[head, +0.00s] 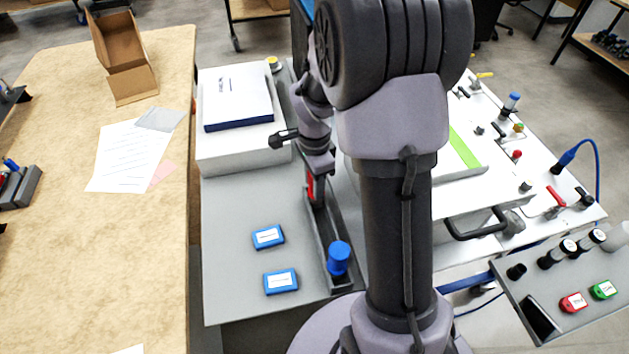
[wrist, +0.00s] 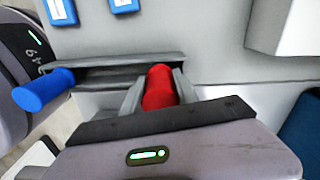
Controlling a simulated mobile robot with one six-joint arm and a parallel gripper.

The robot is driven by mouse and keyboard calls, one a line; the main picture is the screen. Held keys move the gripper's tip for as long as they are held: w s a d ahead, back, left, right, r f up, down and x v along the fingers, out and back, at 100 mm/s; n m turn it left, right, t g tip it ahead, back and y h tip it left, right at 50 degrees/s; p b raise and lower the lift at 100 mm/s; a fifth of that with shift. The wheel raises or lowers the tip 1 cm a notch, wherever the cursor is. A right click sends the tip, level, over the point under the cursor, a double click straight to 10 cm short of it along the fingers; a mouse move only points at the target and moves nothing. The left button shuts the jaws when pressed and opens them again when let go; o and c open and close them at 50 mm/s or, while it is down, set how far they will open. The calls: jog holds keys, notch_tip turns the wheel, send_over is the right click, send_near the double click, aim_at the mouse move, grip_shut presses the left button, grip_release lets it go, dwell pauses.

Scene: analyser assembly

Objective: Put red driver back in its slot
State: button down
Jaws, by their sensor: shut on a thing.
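The red driver (head: 310,186) stands handle-up at the far end of a long dark rack (head: 322,232) on the grey bench. My gripper (head: 317,182) points down over that end, shut on the red handle. In the wrist view the red handle (wrist: 160,87) sits between my two grey fingers (wrist: 157,92), against the right part of the rack (wrist: 110,72). The driver's lower part is hidden, so I cannot tell whether it is in its slot. A blue driver (head: 339,258) stands at the rack's near end; it also shows in the wrist view (wrist: 43,90).
Two blue-edged labelled boxes (head: 268,237) (head: 281,281) lie left of the rack. A white block (head: 236,150) with a white-and-blue box (head: 238,103) on it stands behind them. A wooden table (head: 60,260) is at the left. The bench between boxes and block is clear.

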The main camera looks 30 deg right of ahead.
jog(key=shift+f+b, duration=0.9)
jog(key=shift+f, duration=0.3)
jog(key=c, duration=1)
grip_release()
jog(key=o, duration=0.5)
jog(key=shift+o, duration=0.2)
notch_tip(320, 180, up, 18)
jog(key=p, duration=0.7)
jog(key=shift+f, duration=0.25)
jog(key=shift+a, duration=0.1)
